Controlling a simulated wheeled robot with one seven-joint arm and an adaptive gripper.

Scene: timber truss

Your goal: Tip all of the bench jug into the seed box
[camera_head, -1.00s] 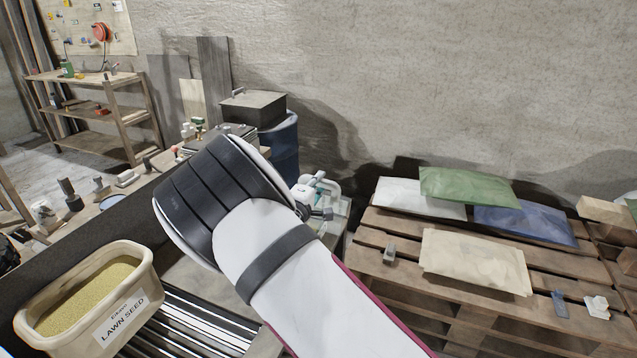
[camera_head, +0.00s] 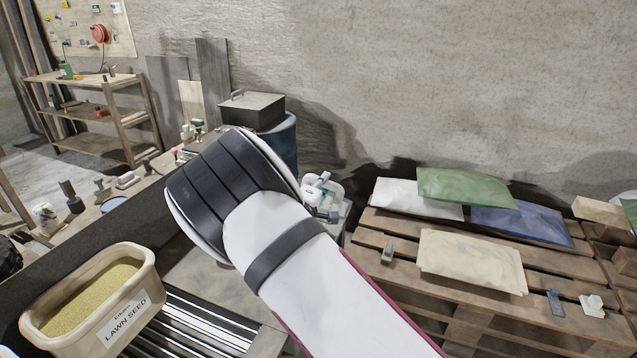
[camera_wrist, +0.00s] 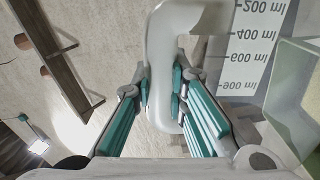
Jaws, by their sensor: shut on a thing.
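The seed box, a cream tub labelled LAWN SEED (camera_head: 70,345), stands at the lower left of the head view, holding yellowish grain. In the wrist view the jug's pale wall (camera_wrist: 244,50) carries a millilitre scale, seen flipped. My gripper (camera_wrist: 163,92) is shut on the jug's white handle (camera_wrist: 160,50), its teal pads on both sides of it. The jug's contents cannot be made out.
The tub stands beside dark metal rollers (camera_head: 190,325). Left of my arm is a bench with small tools and fittings (camera_head: 75,200). A blue drum (camera_head: 283,145) stands behind. A pallet (camera_head: 400,235) with several bags is at the right.

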